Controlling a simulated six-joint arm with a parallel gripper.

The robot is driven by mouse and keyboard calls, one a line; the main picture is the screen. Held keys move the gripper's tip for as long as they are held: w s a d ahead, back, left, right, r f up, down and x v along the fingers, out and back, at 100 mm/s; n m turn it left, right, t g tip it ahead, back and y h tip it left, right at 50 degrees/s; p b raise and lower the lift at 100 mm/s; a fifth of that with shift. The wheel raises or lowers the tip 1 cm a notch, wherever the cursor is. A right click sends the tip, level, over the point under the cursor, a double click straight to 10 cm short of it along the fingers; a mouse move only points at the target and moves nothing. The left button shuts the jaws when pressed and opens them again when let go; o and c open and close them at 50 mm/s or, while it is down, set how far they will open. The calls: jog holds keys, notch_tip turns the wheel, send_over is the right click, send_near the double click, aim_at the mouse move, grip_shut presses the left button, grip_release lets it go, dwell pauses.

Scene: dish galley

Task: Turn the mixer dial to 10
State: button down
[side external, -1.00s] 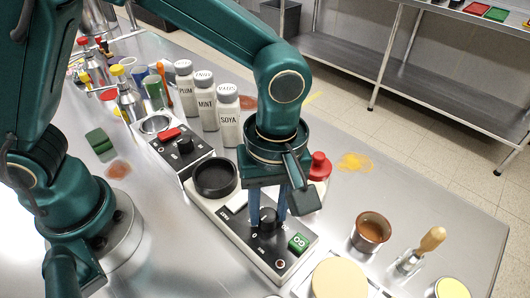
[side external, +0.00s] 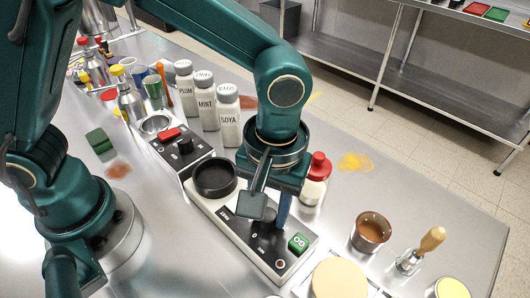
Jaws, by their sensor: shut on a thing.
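The mixer (side external: 232,224) is a white base with a black top panel. It has a black round cup (side external: 214,180) at its far left end and a green GO button (side external: 298,243) at its near right end. My gripper (side external: 270,220) points straight down over the panel, shut on the mixer dial (side external: 266,226). One blue finger shows at the dial's right. The other finger and most of the dial are hidden behind the gripper's body. I cannot read the dial's pointer or the number it stands at.
Behind the mixer stand white shakers marked PLUM, MINT and SOYA (side external: 228,127) and a red-capped jar (side external: 316,180). A second unit (side external: 184,150) with a red switch and black knob sits at the left. A brown cup (side external: 370,232) and a cream round lid (side external: 340,280) are nearby.

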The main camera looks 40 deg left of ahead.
jog(key=m, duration=0.4)
jog(key=shift+m, duration=0.3)
jog(key=m, duration=0.4)
jog(key=shift+s+m, duration=0.1)
jog(key=shift+m, duration=0.2)
jog(key=m, duration=0.4)
jog(key=shift+t, duration=0.3)
jog(key=shift+m, duration=2)
jog(key=c, duration=0.5)
grip_release()
